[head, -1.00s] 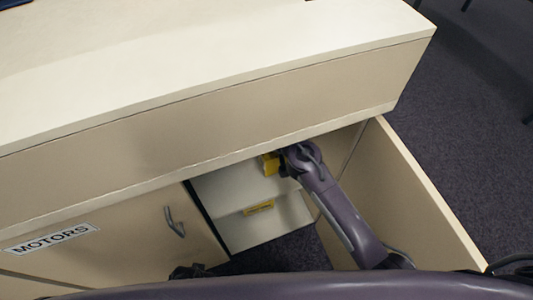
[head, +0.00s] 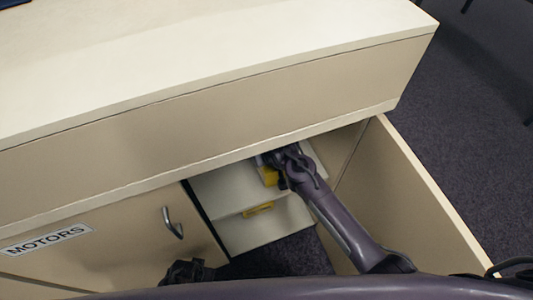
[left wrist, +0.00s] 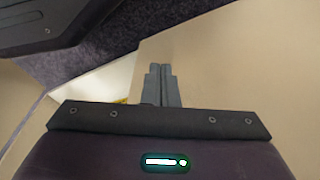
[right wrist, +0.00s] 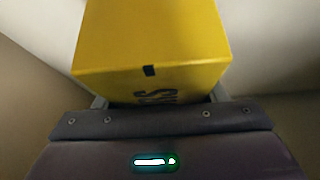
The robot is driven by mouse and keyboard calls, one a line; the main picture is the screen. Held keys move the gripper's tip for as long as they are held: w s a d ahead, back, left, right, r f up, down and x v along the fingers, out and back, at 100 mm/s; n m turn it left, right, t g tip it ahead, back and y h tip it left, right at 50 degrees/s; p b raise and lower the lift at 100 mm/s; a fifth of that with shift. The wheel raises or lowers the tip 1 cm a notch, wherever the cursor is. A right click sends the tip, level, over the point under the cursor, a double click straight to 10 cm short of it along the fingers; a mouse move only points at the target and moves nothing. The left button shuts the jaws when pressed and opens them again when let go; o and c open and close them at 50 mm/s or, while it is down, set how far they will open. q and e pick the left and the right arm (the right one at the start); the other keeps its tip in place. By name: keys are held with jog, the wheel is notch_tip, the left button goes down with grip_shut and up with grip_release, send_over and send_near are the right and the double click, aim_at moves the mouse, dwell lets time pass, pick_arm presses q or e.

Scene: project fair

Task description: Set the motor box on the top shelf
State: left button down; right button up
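The yellow motor box (right wrist: 150,40) fills the middle of the right wrist view, with part of its dark lettering showing. My right gripper (right wrist: 157,100) is shut on it, a finger at each side. In the head view the box (head: 269,177) shows as a small yellow patch beside my right gripper (head: 277,168), inside the open cabinet under the counter's front edge. A pale shelf (head: 225,190) lies below and left of the box; I cannot tell whether they touch. My left gripper (left wrist: 162,70) is shut and empty in front of a beige panel.
A yellow label (head: 258,209) sits on the shelf's front. A closed door with a MOTORS sign (head: 46,240) and a metal handle (head: 173,223) is at left. The open door panel (head: 415,190) stands right of my arm. The counter top (head: 200,65) overhangs the opening.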

jog(key=o, duration=0.3)
jog(key=shift+o, duration=0.2)
jog(key=shift+r, duration=0.1)
jog(key=shift+s+r, duration=0.1)
jog(key=shift+r, duration=0.25)
jog(key=p+v, duration=0.1)
jog(key=v, duration=0.5)
jog(key=shift+s+d+r+p, duration=0.15)
jog(key=shift+s+r+p, duration=0.1)
jog(key=shift+p, duration=0.15)
pick_arm(q)
jog(key=s+f, duration=0.1)
jog(key=s+a+f, duration=0.1)
jog(key=s, duration=0.1)
jog(key=shift+f, duration=0.25)
jog(key=shift+s+d, duration=0.1)
jog(key=shift+s, duration=0.05)
